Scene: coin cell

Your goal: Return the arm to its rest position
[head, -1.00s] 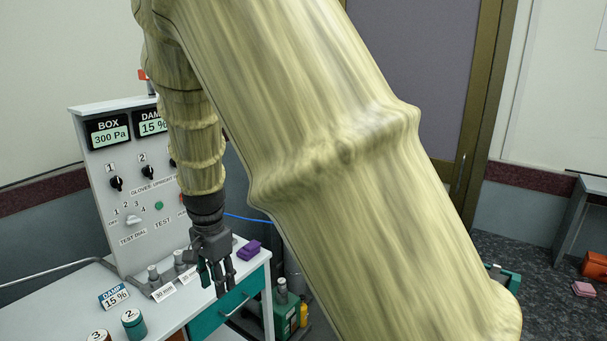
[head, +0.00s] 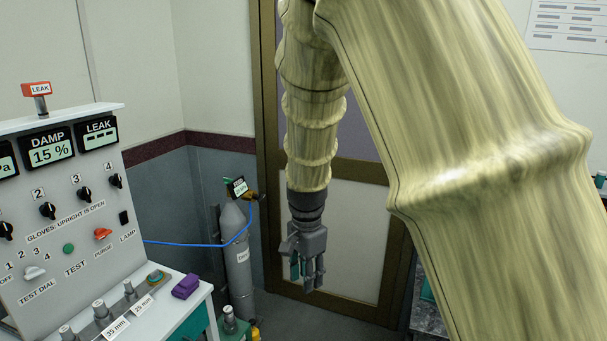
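My gripper (head: 308,270) hangs pointing down at the middle of the head view, in front of the brown-framed door. Its dark grey fingers point at the floor. A teal patch shows between or beside the fingers, and I cannot tell whether it is part of the gripper or something held. How far apart the fingertips are is unclear. My arm is bent, with its pale, streaked sleeve filling much of the right side. The gripper is to the right of the bench and touches nothing that I can see.
A control panel (head: 60,215) with dials and displays stands at left on a white bench. A purple block (head: 186,286) lies near the bench's right corner. A grey gas cylinder (head: 237,262) with a blue hose stands left of my gripper. The door (head: 345,240) is behind it.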

